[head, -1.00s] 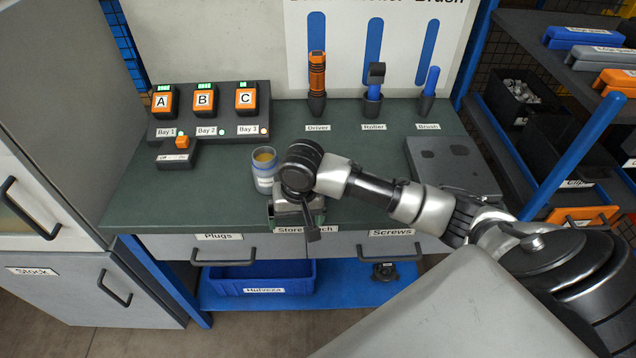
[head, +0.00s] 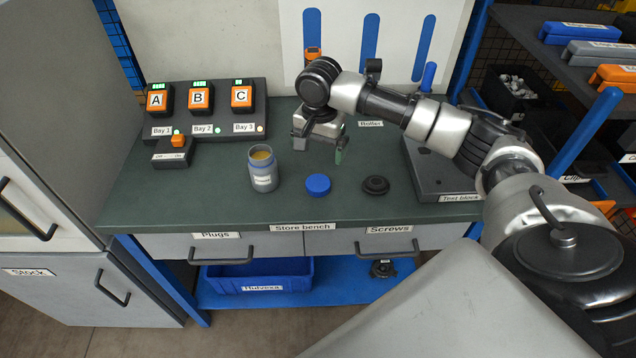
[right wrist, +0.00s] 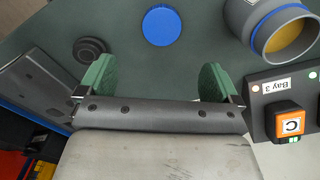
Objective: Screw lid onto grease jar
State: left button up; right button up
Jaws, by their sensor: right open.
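The grease jar (head: 264,178) stands upright on the green bench, grey with a pale label. Its top is open and shows yellowish grease; it also shows in the right wrist view (right wrist: 262,22). The blue lid (head: 318,185) lies on the bench to the right of the jar, apart from it; the right wrist view also shows it (right wrist: 161,25). My right gripper (head: 320,145) is open and empty above the bench, behind the lid. Its green-padded fingers (right wrist: 156,82) are spread wide, with the lid beyond their tips. My left gripper is not in view.
A black round part (head: 376,185) lies right of the lid. The grey test block (head: 440,178) is at the right end of the bench. The bay unit (head: 210,120) and a small switch box (head: 174,155) stand left of the jar. The bench front near the lid is clear.

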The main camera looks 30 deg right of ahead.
send_over(318, 183)
jog(key=shift+d+f, duration=0.15)
jog(key=shift+f, duration=2.65)
jog(key=shift+f, duration=0.1)
jog(key=f+p, duration=0.1)
jog(key=f, duration=0.4)
jog(key=shift+a, duration=0.2)
jog(key=c, duration=1)
